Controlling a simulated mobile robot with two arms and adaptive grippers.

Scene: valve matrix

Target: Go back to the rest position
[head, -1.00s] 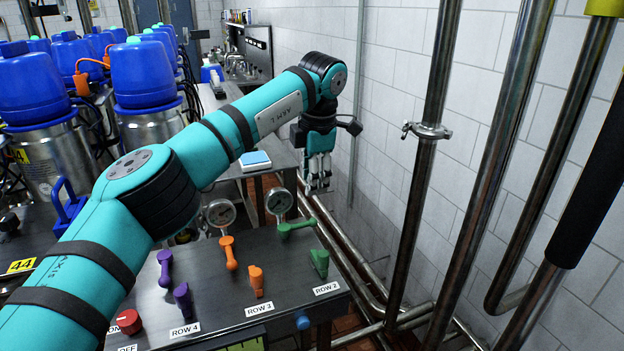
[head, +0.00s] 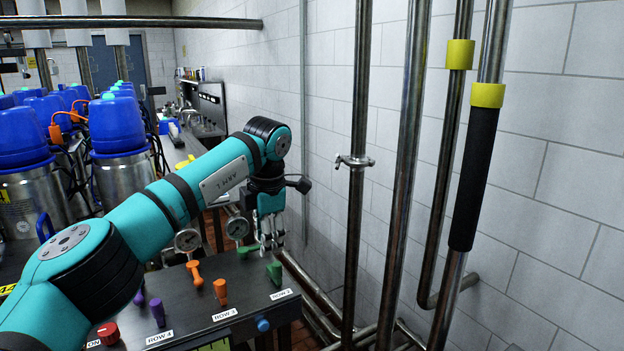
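My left arm (head: 150,220) reaches in from the left across the black valve panel (head: 250,310). My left gripper (head: 272,243) points down near the panel's far right side. Its pale fingers hold nothing that I can see, and their gap is unclear. It overlaps the green levers in the picture; I see no clear contact. The front green lever (head: 275,273) stands up and the back green lever (head: 248,251) lies over. Two orange levers (head: 220,291) and a purple lever (head: 158,312) show to the left. Another purple lever is partly hidden by my arm. My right gripper is out of view.
A red knob (head: 108,334) and a blue button (head: 263,325) are on the panel. Gauges (head: 237,228) stand behind it. Steel pipes (head: 357,190) run up along the tiled wall at right. Blue-topped metal tanks (head: 120,160) stand at the left.

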